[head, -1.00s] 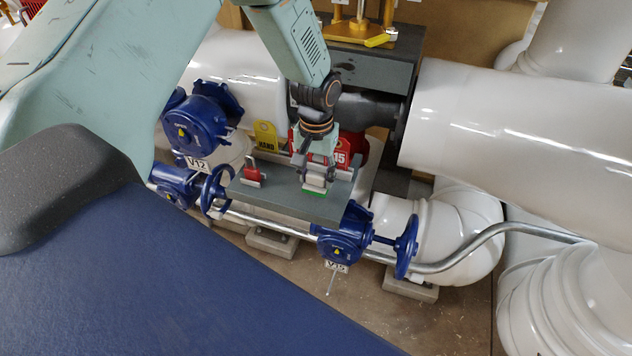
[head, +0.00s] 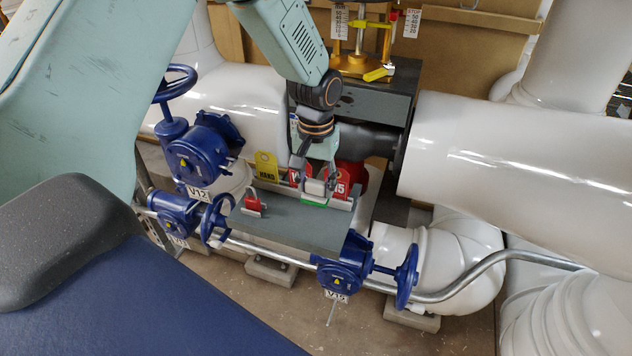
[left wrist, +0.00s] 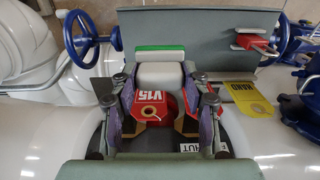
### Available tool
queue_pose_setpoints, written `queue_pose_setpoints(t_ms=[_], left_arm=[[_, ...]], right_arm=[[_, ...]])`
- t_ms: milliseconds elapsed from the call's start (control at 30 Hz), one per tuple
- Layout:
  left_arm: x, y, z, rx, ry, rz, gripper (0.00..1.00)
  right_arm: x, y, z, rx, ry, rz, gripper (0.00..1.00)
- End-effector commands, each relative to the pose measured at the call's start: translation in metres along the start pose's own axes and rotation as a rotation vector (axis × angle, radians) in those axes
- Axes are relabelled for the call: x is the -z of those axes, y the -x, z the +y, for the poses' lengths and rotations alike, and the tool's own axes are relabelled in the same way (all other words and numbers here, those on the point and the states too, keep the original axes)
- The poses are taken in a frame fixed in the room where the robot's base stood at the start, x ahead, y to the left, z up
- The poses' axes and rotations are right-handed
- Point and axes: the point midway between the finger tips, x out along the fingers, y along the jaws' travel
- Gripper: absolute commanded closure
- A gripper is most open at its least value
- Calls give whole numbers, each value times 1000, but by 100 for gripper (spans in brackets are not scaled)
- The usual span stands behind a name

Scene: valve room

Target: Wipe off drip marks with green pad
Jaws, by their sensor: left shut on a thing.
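My left gripper (head: 318,182) is shut on the pale block handle of the green pad (head: 314,201). The pad's green face shows as a thin strip under the handle. In the left wrist view the gripper (left wrist: 160,82) holds the pale block, with the green strip (left wrist: 160,49) on its far side. The pad is over the back part of the grey shelf plate (head: 290,225); I cannot tell whether it touches the plate. I cannot make out any drip marks on the plate in either view. My right gripper is not in view.
A red clip-like piece (head: 253,204) stands on the plate's left part. Red tags (head: 341,187) and a yellow tag (head: 266,166) hang behind the plate. Blue valves (head: 345,262) and (head: 196,155) flank it. A large white pipe (head: 510,150) is at right.

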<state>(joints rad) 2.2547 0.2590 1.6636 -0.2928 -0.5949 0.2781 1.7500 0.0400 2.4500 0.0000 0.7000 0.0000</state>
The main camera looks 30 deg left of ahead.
Motion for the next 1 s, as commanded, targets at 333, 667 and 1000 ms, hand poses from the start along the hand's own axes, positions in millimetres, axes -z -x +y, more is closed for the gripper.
queue_pose_setpoints(t_ms=[333,667,1000], left_arm=[[0,0,0,0,-5,0,79],[-53,-10,48,8,-132,1,79],[-105,-7,99,8,-211,5,79]], right_arm=[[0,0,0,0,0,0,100],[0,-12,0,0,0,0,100],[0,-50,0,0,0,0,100]])
